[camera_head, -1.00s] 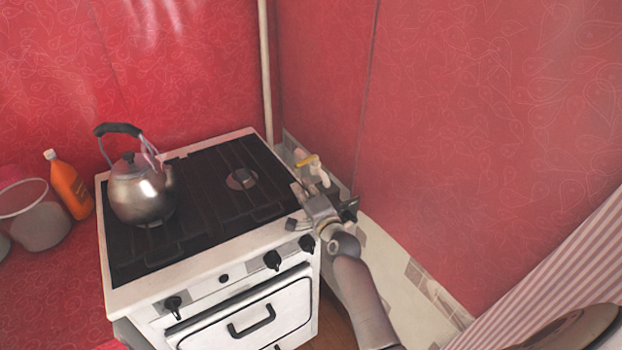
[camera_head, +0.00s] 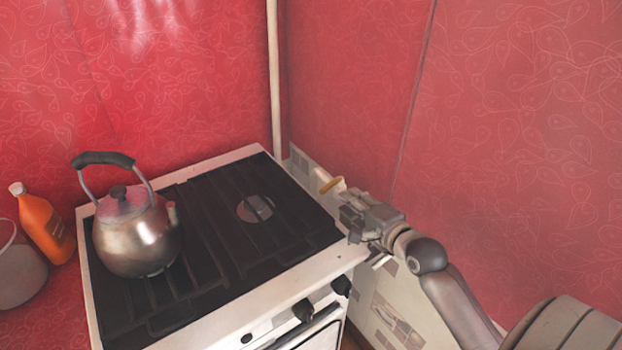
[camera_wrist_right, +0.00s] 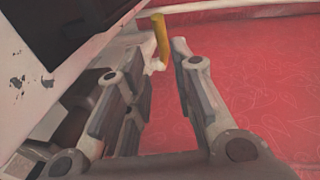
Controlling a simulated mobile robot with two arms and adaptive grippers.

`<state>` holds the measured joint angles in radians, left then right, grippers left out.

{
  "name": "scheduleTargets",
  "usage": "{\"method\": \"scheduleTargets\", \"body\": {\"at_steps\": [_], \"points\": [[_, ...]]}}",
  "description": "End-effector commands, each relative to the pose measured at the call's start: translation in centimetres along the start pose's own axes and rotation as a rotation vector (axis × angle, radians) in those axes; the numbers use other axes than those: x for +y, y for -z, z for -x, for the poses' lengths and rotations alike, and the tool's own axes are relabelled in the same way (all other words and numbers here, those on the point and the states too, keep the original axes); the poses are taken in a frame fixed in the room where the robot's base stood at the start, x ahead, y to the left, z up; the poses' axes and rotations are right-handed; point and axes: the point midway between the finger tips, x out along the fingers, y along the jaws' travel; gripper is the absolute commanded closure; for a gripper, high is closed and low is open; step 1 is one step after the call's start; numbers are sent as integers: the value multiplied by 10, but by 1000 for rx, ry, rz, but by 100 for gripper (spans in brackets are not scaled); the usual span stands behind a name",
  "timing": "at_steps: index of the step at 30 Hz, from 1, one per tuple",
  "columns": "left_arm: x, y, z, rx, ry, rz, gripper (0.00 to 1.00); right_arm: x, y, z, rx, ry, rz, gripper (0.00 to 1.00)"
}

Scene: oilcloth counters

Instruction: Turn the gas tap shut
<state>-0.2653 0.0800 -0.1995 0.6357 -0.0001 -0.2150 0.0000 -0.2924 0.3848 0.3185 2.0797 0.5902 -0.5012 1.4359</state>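The gas tap has a yellow handle (camera_head: 331,184) on a pale pipe fitting, low beside the stove's back right edge. In the right wrist view the yellow handle (camera_wrist_right: 161,36) stands just beyond my fingertips, about in line with the gap between them. My right gripper (camera_head: 350,210) is at the stove's right edge, just in front of the tap. In the right wrist view my right gripper (camera_wrist_right: 160,62) is open, with nothing between its fingers. Part of the pale fitting is hidden behind the fingers. My left gripper is not in view.
The white stove (camera_head: 225,334) with a black top stands close to the left of my right gripper. A metal kettle (camera_head: 137,240) sits on it at the left. An orange bottle (camera_head: 47,228) stands further left. The red wall (camera_head: 520,150) is close on the right.

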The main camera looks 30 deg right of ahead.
Motion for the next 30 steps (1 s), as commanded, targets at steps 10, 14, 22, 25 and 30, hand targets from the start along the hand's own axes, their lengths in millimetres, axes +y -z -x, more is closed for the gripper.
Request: {"method": "scheduleTargets", "body": {"at_steps": [10,14,22,25,30], "points": [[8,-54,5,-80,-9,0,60,-2,0,-29,-4,-6,-8,77],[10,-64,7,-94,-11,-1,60,-2,0,-53,-5,-5,-8,77],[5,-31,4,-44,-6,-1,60,0,0,-92,-4,-7,-7,77],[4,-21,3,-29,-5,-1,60,0,0,-100,-4,-7,-7,77],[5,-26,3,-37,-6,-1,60,0,0,-104,-4,-7,-6,77]]}}
